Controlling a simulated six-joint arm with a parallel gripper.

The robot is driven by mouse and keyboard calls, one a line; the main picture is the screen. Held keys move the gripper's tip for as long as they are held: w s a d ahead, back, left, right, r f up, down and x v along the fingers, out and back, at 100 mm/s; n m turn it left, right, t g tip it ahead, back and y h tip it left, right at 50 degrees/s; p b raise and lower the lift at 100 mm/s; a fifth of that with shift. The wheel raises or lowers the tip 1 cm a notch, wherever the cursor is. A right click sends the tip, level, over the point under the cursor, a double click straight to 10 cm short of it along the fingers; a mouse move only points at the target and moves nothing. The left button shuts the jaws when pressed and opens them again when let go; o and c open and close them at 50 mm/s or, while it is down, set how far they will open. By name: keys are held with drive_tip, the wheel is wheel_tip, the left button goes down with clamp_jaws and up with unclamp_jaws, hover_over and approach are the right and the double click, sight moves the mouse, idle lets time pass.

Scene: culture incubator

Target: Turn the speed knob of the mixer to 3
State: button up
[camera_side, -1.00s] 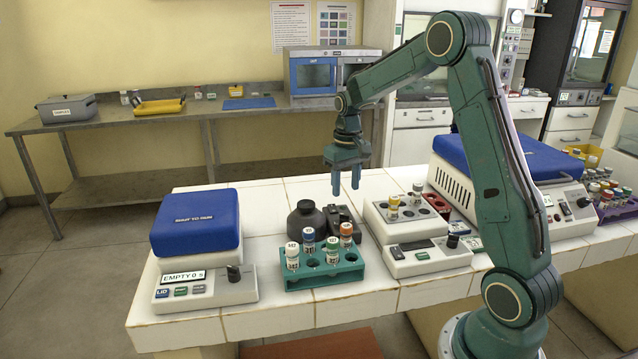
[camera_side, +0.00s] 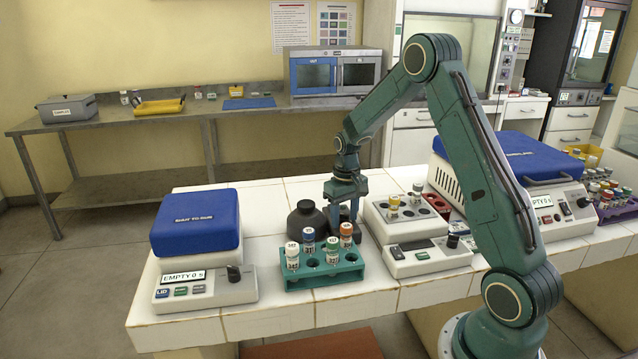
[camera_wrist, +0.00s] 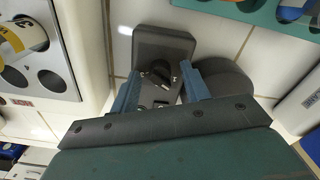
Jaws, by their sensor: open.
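The mixer appears to be a small dark grey unit (camera_wrist: 165,42) with a black knob (camera_wrist: 160,72) on its face. Small pale marks lie near the knob, too small to read, so its setting cannot be told. In the side view the unit (camera_side: 352,238) is largely hidden behind my gripper (camera_side: 345,212). My gripper is open and points down over the unit. In the wrist view its blue fingers (camera_wrist: 162,84) stand on either side of the knob, with gaps visible. Whether they are at the knob's height cannot be told.
A dark round body (camera_side: 307,221) sits just left of the unit; whether they are joined is unclear. A teal rack (camera_side: 325,273) with several capped vials stands in front. A grey and white device (camera_side: 430,261) with tube wells stands close on the right.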

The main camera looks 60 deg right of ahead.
drive_tip(key=shift+c, duration=0.3)
drive_tip(key=c, duration=0.9)
drive_tip(key=shift+m, duration=0.3)
drive_tip(key=m, duration=0.9)
drive_tip(key=shift+m, duration=0.3)
drive_tip(key=m, duration=0.7)
drive_tip(key=shift+r, duration=0.1)
drive_tip(key=m, duration=0.6)
drive_tip(key=shift+m, duration=0.4)
